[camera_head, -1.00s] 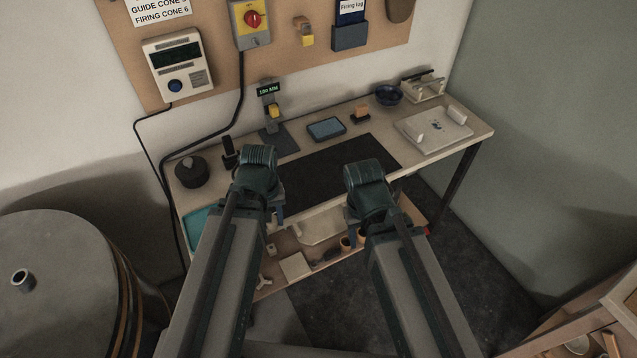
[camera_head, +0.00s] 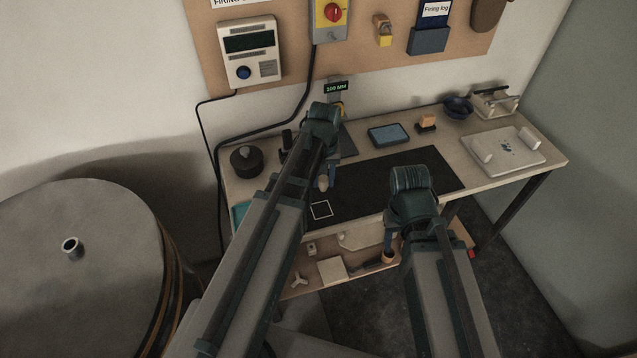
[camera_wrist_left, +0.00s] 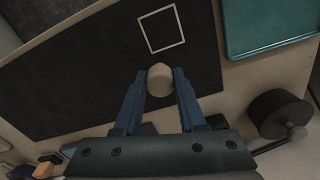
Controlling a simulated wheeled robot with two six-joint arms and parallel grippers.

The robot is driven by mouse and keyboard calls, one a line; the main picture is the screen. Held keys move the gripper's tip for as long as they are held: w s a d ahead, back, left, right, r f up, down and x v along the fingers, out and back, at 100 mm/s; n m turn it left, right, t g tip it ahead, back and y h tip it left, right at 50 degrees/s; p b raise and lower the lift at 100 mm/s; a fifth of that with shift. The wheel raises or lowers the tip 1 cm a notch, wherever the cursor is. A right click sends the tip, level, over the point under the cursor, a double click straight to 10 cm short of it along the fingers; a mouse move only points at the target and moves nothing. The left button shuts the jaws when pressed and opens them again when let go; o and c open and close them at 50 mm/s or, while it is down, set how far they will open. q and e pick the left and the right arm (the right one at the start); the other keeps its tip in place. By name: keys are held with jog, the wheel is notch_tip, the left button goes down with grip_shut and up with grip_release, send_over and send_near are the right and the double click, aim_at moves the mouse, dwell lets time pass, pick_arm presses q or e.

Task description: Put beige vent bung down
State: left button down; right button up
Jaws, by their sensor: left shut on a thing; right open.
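The beige vent bung (camera_wrist_left: 160,78) is between the blue fingertips of my left gripper (camera_wrist_left: 160,84) in the left wrist view. My left gripper (camera_head: 329,180) is shut on it, and the bung (camera_head: 323,184) also shows in the head view, over the dark mat (camera_head: 400,173). A white square outline (camera_wrist_left: 161,28) on the mat lies just beyond the bung in the wrist view. It also shows in the head view (camera_head: 321,210), empty. My right gripper (camera_head: 388,245) is open in front of the bench's front edge.
A teal tray (camera_wrist_left: 270,24) and a dark round pot (camera_wrist_left: 279,113) stand beside the mat. A white board (camera_head: 503,151) lies at the bench's right. The mat's middle is clear.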

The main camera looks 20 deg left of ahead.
aim_at(323, 187)
pick_arm(q)
jog(key=shift+f+b, duration=0.3)
jog(key=shift+b, duration=0.1)
notch_tip(323, 187, down, 3)
jog(key=b, duration=0.2)
jog(key=shift+b, duration=0.4)
jog(key=shift+f, duration=0.1)
jog(key=shift+c, duration=2.4)
grip_release()
notch_tip(323, 187, up, 12)
jog(key=p, duration=1.2)
jog(key=shift+r, duration=0.25)
jog(key=s+d+m+y, duration=0.1)
jog(key=s+d+m, duration=0.6)
jog(key=s+d, duration=0.3)
jog(key=s, duration=0.4)
jog(key=shift+d+m, duration=0.25)
jog(key=shift+m, duration=0.05)
